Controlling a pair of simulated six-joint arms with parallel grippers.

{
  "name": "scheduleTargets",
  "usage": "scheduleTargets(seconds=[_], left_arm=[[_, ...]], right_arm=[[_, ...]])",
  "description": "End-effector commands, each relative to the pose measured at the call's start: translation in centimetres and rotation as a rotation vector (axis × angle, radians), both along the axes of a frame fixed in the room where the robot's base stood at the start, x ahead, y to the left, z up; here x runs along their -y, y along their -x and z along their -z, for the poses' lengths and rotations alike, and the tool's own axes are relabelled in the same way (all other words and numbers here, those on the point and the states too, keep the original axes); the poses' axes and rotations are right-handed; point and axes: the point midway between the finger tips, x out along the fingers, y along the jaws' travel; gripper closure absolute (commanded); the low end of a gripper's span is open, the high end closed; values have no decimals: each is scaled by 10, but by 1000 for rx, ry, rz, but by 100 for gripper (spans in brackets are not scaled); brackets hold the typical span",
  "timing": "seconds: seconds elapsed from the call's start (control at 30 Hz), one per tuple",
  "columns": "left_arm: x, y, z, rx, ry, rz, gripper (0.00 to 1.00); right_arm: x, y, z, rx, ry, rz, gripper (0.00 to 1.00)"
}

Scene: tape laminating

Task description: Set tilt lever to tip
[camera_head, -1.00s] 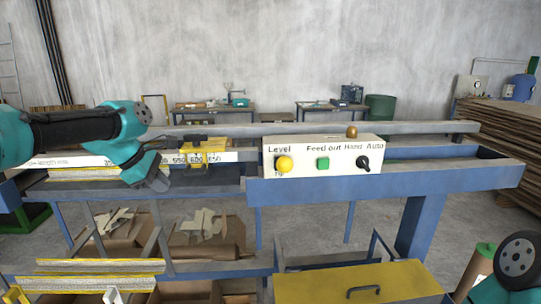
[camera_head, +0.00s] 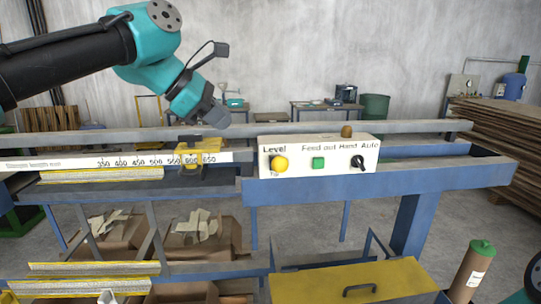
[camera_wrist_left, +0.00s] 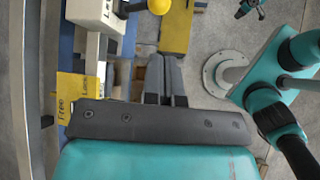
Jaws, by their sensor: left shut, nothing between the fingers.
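The tilt lever is a yellow ball knob (camera_head: 280,164) at the left of the white control box (camera_head: 318,144), between the labels "Level" above and "Tip" below. Its exact setting is hard to read. The knob also shows at the top of the left wrist view (camera_wrist_left: 159,6), beside the box (camera_wrist_left: 96,14). My left gripper (camera_head: 217,117) is shut and empty, up and to the left of the knob, clear of it. Its shut fingers (camera_wrist_left: 160,78) show in the wrist view, pointing toward the knob side.
A green button (camera_head: 318,163) and a black Hand/Auto switch (camera_head: 358,162) share the box. A yellow slider (camera_head: 202,155) sits on the length scale left of it, below my left gripper. A grey rail (camera_head: 400,127) runs behind. Space in front of the box is clear.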

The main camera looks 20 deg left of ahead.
Motion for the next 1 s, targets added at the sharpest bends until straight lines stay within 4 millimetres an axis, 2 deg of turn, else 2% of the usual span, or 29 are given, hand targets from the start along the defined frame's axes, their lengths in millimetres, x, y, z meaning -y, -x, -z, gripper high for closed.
scheduleTargets(seconds=[0.37,1.0], left_arm=[[5,-5,8,-1,-2,1,100],[59,-54,78,-3,-3,2,100]], right_arm=[[0,0,0,0,0,0,57],[0,0,0,0,0,0,57]])
